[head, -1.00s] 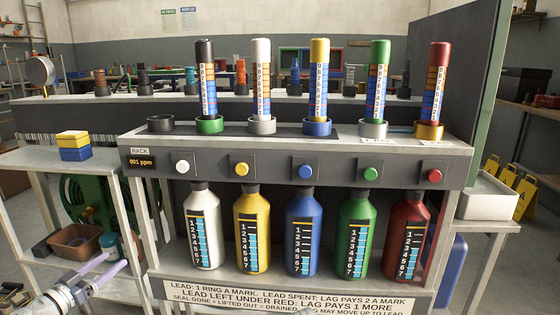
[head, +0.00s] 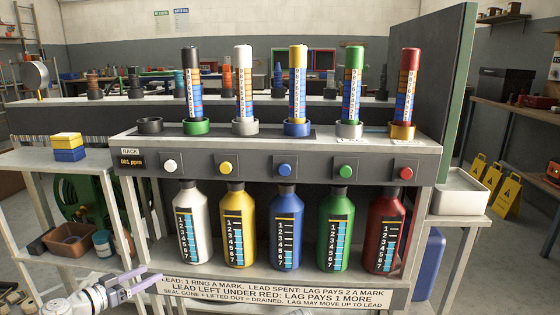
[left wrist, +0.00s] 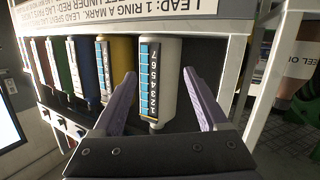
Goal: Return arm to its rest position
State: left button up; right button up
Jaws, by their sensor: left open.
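My left gripper (head: 155,274) is at the lower left of the head view, beside the rack's lower left corner. In the left wrist view its two pale purple fingers (left wrist: 160,82) are spread apart. Nothing is between them; the white bottle (left wrist: 155,88) shows beyond, apart from the fingers as far as I can tell. The rest of my left arm is mostly cut off by the bottom edge. My right gripper is in neither view.
The rack (head: 130,137) carries several upright tubes in collars above a row of buttons, with coloured bottles below. A text sign (head: 285,293) runs along its lower front.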

pick_arm(q)
jog(key=s+d+f+m+g+p, duration=0.1)
jog(key=s+d+f+g+p, duration=0.2)
jog(key=d, duration=0.7)
jog(key=s+d+f+g, duration=0.1)
jog(key=d+f+g, duration=0.4)
jog(key=d, duration=0.6)
jog(key=s+d+f+n+g+y+p, duration=0.1)
jog(key=s+d+g+y+p, duration=0.45)
jog(key=s+d+y, duration=0.65)
notch_tip(320, 180, up, 38)
jog(key=s+a+h+p, duration=0.2)
jog(key=p, duration=3.5)
jog(key=shift+s+n+h, duration=0.15)
jog(key=shift+n+h, duration=0.25)
